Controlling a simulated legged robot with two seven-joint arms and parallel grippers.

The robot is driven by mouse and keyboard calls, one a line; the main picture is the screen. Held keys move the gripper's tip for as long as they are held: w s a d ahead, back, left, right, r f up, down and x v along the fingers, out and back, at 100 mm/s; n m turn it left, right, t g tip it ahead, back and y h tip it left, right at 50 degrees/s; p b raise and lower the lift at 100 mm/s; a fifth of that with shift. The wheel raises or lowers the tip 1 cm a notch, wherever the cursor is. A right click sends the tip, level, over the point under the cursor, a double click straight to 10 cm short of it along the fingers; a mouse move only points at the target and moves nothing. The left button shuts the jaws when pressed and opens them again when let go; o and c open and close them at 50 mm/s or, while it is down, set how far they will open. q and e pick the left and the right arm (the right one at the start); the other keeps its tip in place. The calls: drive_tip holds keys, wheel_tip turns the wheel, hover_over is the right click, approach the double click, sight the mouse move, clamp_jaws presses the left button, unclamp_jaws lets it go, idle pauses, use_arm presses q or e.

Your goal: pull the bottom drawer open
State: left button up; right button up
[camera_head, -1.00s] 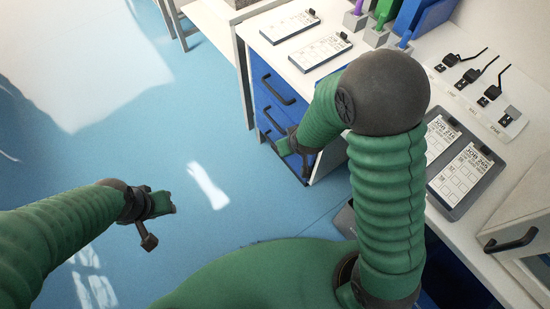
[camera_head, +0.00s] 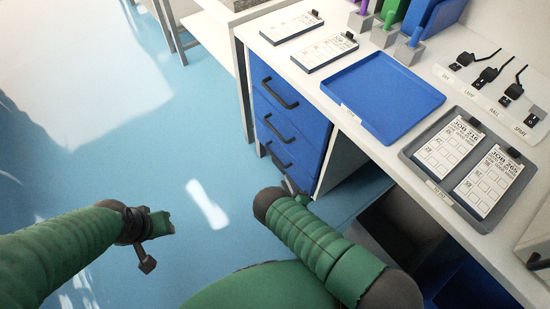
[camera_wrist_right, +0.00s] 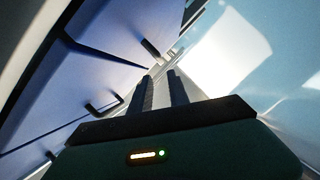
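The blue drawer stack stands under the bench. Its bottom drawer (camera_head: 296,163) is lowest, with a dark handle (camera_head: 275,155); its face looks flush with those above, though its lower part is partly hidden. My right gripper (camera_head: 291,187) is low in front of the stack, mostly hidden by its own arm. In the right wrist view its two fingers (camera_wrist_right: 161,90) are apart with a narrow empty gap, beside blue drawer fronts with dark handles (camera_wrist_right: 102,106). They hold no handle. My left gripper (camera_head: 158,224) hangs over the floor at left; its finger opening is unclear.
The bench top holds a blue tray (camera_head: 385,95), a grey tray (camera_head: 428,184) with job cards, and clipboards (camera_head: 325,52). A bench leg (camera_head: 243,88) stands left of the drawers. Blue floor (camera_head: 205,130) in front of the drawers is clear.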

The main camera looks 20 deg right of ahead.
sight(275, 156)
drive_tip(key=b+x, duration=0.1)
drive_tip(key=x, duration=0.3)
drive_tip(key=b+x, duration=0.2)
drive_tip(key=x, duration=0.3)
drive_tip(key=b+x, duration=0.2)
drive_tip(key=x, duration=0.3)
drive_tip(key=shift+f, duration=0.3)
drive_tip(key=shift+w+r+b, duration=0.1)
drive_tip(key=shift+w+b, duration=0.2)
drive_tip(key=shift+w, duration=0.3)
clamp_jaws()
drive_tip(key=shift+s, duration=0.1)
